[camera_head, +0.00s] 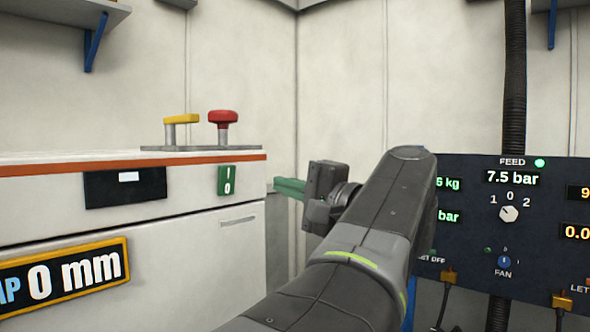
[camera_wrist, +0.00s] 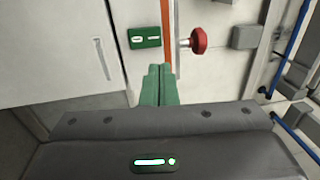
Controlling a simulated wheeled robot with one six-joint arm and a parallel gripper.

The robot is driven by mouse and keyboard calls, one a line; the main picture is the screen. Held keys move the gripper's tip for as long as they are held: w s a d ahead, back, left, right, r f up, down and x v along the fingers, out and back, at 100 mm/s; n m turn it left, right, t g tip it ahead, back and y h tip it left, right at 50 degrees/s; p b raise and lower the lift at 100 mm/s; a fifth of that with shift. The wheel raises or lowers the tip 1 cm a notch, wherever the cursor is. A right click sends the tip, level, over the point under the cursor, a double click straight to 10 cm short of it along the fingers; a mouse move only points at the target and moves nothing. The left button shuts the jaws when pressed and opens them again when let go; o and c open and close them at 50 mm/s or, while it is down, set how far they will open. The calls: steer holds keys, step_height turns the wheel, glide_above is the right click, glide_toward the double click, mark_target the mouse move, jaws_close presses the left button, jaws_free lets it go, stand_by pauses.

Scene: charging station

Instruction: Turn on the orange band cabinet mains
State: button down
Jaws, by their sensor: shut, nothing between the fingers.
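The white cabinet (camera_head: 180,241) with an orange band (camera_head: 60,171) along its top edge stands at the left in the head view. Its green I/0 switch (camera_head: 228,180) is on the front face, near the right end, just below the band. The switch (camera_wrist: 145,37) also shows in the wrist view, with the orange band (camera_wrist: 166,30) beside it. My gripper (camera_head: 284,187) has green fingers, shut and empty, pointing left just right of the cabinet's end. In the wrist view my gripper (camera_wrist: 160,75) points up, its tips apart from the switch and slightly right of it.
A red mushroom knob (camera_head: 223,118) and a yellow handle (camera_head: 181,119) stand on the cabinet top. A black display (camera_head: 125,188) is left of the switch. A dark control panel (camera_head: 508,232) stands at the right, behind my arm.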

mark_target(226, 167)
steer(key=shift+s, duration=0.1)
steer(key=shift+a, duration=0.1)
steer(key=p+x, duration=0.5)
steer(key=x, duration=0.8)
steer(key=shift+r, duration=0.15)
steer(key=shift+w+a, duration=0.3)
steer(key=shift+a, duration=0.1)
